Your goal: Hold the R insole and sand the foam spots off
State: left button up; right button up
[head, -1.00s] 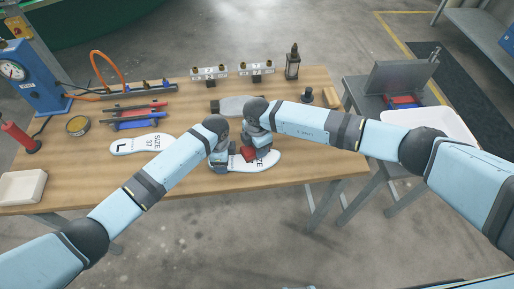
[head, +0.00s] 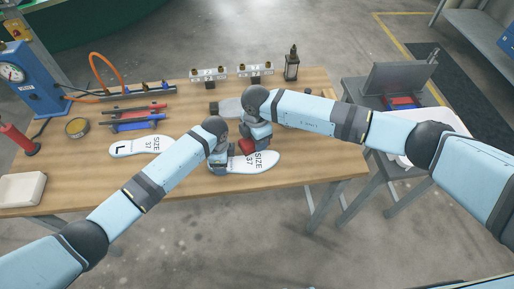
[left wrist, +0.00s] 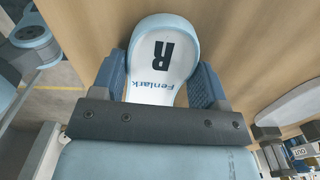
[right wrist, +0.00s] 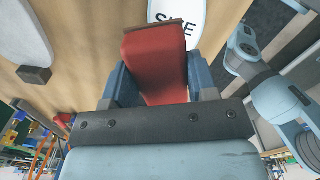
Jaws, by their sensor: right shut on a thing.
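The R insole (head: 262,162) is white and lies flat near the table's front edge; its "SIZE 37" print shows in the head view. In the left wrist view, its end with the "R" (left wrist: 163,62) is between the fingers of my left gripper (left wrist: 160,88), which stand apart on either side of it. My right gripper (right wrist: 162,85) is shut on a red sanding block (right wrist: 155,62). The block (head: 248,146) is over or on the insole's back edge, close beside my left gripper (head: 218,165); contact is unclear. I make out no foam spots; the grippers hide part of the insole.
The L insole (head: 142,146) lies left on the wooden table (head: 70,190). A grey shape (head: 230,106) lies behind my grippers. The front right table is clear.

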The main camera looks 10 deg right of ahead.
pick_arm(q)
jog(key=o, duration=0.5)
notch_tip(320, 180, up, 12)
dwell(0.4)
